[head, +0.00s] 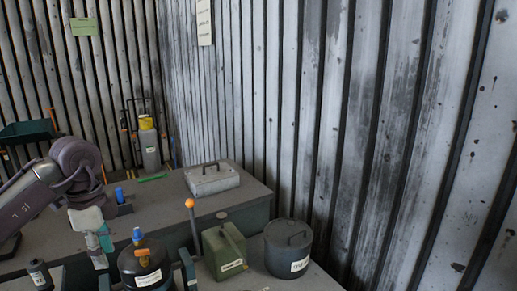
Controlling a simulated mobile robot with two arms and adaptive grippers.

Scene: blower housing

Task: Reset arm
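My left arm comes in from the left edge, with its wrist over the bench. My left gripper (97,250) hangs below the wrist, near a dark round canister with a blue-tipped brass fitting (147,265). The gripper is small in the picture and its fingers are seen at an angle, so I cannot tell whether it is open or shut. No held object can be made out. My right gripper is not in view.
A grey lidded pot (288,253) and a green box (225,255) stand at the front. A lever with an orange knob (190,204) rises beside them. A grey case (211,180) lies on the bench (165,205). A corrugated wall (340,120) closes the right side.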

